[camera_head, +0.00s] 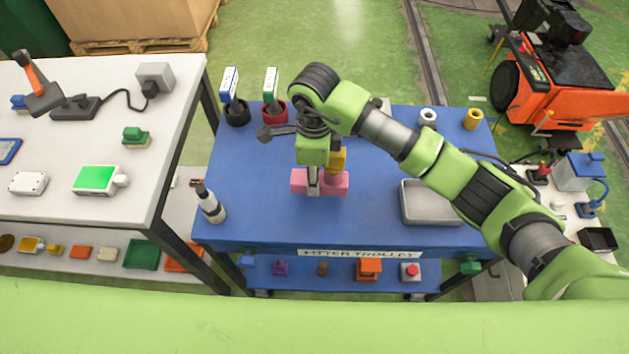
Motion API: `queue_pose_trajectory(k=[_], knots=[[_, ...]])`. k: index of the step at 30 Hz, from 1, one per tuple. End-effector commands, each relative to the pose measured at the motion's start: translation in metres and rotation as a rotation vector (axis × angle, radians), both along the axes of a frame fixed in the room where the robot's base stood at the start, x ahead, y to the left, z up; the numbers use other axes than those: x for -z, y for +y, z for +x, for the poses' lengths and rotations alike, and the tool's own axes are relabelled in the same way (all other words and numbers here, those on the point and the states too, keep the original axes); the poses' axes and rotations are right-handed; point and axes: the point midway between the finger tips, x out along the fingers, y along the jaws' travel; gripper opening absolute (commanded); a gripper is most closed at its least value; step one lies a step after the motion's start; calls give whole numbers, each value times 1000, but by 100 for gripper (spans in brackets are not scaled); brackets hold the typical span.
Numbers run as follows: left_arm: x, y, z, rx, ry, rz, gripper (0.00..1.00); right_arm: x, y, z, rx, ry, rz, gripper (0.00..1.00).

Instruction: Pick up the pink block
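The pink block (335,186) lies on the blue top of the fitter trolley (262,213), with its long side running left to right. My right arm reaches in from the right, and its gripper (314,183) points down over the block. One finger shows in front of the block's near face, left of its right end. The other finger is hidden, so I cannot tell whether the gripper grips the block. A yellow object (339,160) stands just behind the block, close to the gripper. My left gripper is not in view.
On the trolley are a white and black bottle-like item (209,205), a grey tray (426,207), two holders at the back left, a white ring (428,117) and a yellow cup (473,118). A white table (60,170) stands left. The trolley's front middle is clear.

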Motion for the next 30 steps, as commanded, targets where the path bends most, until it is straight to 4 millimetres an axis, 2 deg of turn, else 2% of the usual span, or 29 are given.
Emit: queue_pose_trajectory(k=[8, 12, 18, 24, 30], knots=[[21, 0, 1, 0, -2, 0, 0, -50, -1, -42, -8, -10, 2, 0], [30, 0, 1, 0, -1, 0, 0, -62, -2, -72, -7, -7, 1, 0], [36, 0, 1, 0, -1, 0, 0, -78, -4, -106, -5, -8, -1, 0], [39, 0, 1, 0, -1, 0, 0, -87, -4, -125, -3, -4, 0, 0], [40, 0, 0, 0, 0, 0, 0, -89, -5, -130, -1, -2, -1, 0]])
